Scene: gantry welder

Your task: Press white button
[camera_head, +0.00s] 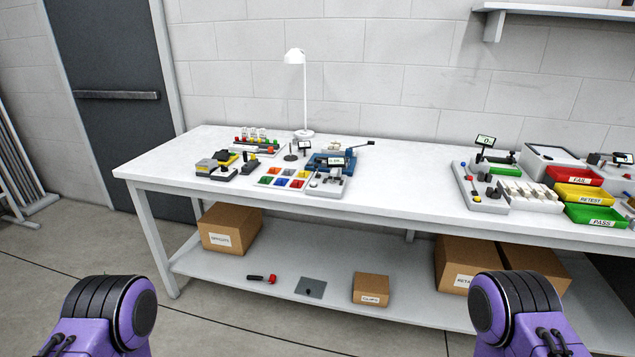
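No white button can be picked out with certainty at this size. A small light grey device (327,189) at the front middle of the table has a small pale knob (313,184) on its top, which may be a button. A grey panel (479,192) farther right carries a small red knob (476,199) and dark parts. A row of small coloured pieces with pale tops (256,138) stands at the back left of the table. Only purple links of my arms show at the bottom left and bottom right. Both grippers are out of view.
A long white table (408,187) has clear room in its middle. A white lamp (304,95) stands at the back. Red, yellow and green bins (593,216) sit at the right. Cardboard boxes (229,230) stand on the lower shelf (330,307).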

